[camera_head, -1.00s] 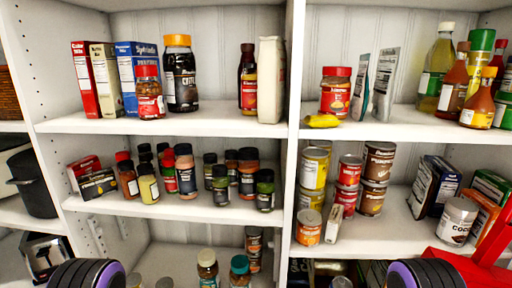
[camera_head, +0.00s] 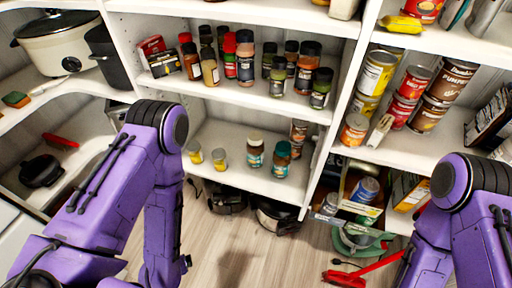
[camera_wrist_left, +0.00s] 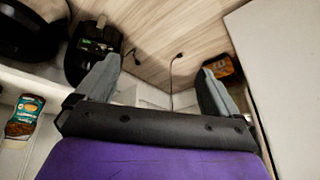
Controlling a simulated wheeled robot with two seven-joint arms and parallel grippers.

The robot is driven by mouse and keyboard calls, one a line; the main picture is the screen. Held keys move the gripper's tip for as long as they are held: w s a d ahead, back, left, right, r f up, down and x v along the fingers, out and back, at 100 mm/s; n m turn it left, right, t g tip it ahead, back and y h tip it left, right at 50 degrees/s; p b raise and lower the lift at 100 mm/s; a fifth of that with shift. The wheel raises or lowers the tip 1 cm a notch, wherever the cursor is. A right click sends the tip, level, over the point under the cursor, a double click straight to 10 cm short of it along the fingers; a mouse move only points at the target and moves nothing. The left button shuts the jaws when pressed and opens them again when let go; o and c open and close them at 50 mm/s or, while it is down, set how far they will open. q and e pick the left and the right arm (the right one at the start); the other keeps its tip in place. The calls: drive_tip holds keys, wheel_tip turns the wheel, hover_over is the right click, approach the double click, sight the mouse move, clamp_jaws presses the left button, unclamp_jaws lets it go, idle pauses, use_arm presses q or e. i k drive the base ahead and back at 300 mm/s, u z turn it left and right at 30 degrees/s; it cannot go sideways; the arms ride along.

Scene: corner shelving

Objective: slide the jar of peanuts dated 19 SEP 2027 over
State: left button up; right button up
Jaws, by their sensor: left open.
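Two jars stand side by side on the low shelf in the head view. One has a pale lid (camera_head: 255,150), the other a teal lid (camera_head: 281,160). They may be the peanut jars, but no date is legible. In the left wrist view a jar with a teal-and-orange label (camera_wrist_left: 24,117) shows at the left edge. My left gripper (camera_wrist_left: 157,68) is open, with nothing between its fingers, and apart from that jar. In the head view my left arm hangs before the low shelf at left, its gripper hidden. My right arm shows at right, its gripper out of view.
Two small yellow jars (camera_head: 207,155) stand left of the pair on the low shelf, and a tall jar (camera_head: 298,133) stands behind at right. Dark appliances (camera_head: 279,214) sit on the floor below. Spice bottles (camera_head: 245,58) fill the shelf above.

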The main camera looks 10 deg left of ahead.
sight(255, 144)
drive_tip(key=z, duration=2.5)
drive_tip(key=k, duration=1.1)
drive_tip(key=u, duration=1.35)
drive_tip(key=i, duration=0.5)
drive_tip(key=z, duration=0.05)
